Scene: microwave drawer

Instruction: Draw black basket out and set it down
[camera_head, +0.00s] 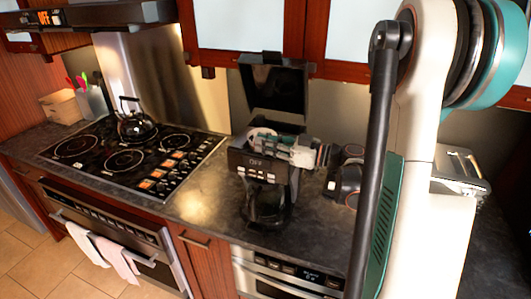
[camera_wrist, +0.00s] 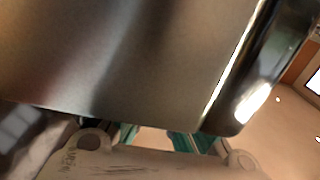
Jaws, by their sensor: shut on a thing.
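The black coffee maker (camera_head: 236,158) stands on the counter with its lid (camera_head: 275,85) raised. My gripper (camera_head: 284,142) reaches in from the right, low over the open top. It is shut on the black basket, at the mouth of the machine. A round pale-rimmed part (camera_head: 262,134) shows just left of the fingers; most of the basket is hidden by the gripper and machine housing. In the wrist view, a close, blurred metallic surface (camera_wrist: 120,60) fills the top, and the teal finger parts (camera_wrist: 160,140) show below it.
A glass carafe (camera_head: 266,204) sits low in the coffee maker. A black appliance (camera_head: 347,178) stands right of it, and a toaster (camera_head: 458,172) farther right. The cooktop (camera_head: 130,150) with a kettle (camera_head: 133,122) is left. Bare counter (camera_head: 205,203) lies between cooktop and coffee maker.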

